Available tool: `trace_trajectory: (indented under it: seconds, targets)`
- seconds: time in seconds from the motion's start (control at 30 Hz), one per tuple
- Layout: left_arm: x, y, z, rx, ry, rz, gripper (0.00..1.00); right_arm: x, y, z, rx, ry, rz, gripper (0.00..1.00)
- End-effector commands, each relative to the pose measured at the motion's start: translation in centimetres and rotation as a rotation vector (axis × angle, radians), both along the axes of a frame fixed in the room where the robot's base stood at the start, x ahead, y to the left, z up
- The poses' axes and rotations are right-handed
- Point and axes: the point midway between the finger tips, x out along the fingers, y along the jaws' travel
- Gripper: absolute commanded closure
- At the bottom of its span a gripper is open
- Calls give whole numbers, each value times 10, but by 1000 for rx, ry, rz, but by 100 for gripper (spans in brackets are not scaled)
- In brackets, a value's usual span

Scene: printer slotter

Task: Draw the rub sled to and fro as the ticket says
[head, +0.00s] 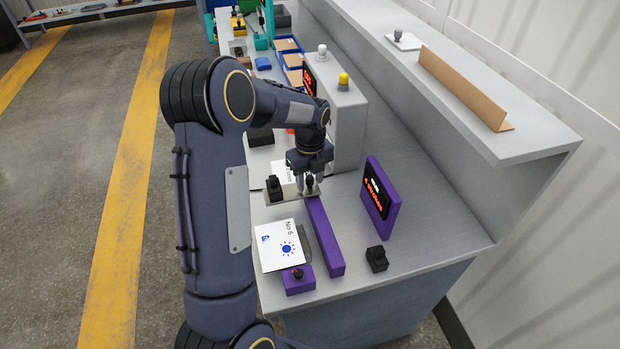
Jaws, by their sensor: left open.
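A pale flat piece (283,196), apparently the rub sled, lies at the far end of a long purple rail (323,236). A black block (273,188) stands at its left end. My left gripper (309,188) points down at its right end, fingers apart around or just over a small dark knob. I cannot tell whether the fingers touch it. My right gripper is not in view.
A purple-framed display (378,188) with red characters stands right of the rail. A black block (377,259) and a purple button box (298,279) are near the front. A grey housing (349,120) with a yellow knob stands behind.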

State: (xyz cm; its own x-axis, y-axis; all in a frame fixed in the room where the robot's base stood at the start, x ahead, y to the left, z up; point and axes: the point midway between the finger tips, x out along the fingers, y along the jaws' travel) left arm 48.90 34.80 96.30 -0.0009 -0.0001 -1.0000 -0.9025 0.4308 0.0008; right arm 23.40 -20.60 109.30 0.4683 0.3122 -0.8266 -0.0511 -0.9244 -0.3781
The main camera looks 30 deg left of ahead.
Motion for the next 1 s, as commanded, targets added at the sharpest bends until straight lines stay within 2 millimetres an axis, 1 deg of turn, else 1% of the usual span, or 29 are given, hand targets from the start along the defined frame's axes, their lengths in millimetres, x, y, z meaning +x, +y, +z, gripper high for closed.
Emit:
trace_trajectory:
  seconds: [0.17,0.3,0.4,0.5,0.63,1.0]
  targets:
    - [1,0,25,1,-7,1,59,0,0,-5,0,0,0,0]
    - [1,0,50,0,-7,0,59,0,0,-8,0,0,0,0]
    - [1,0,63,1,-6,0,59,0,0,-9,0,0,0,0]
    - [1,0,72,1,-4,-1,59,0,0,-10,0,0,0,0]
    - [1,0,76,0,-2,0,59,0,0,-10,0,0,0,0]
    - [0,0,75,0,-1,0,59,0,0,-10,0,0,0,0]
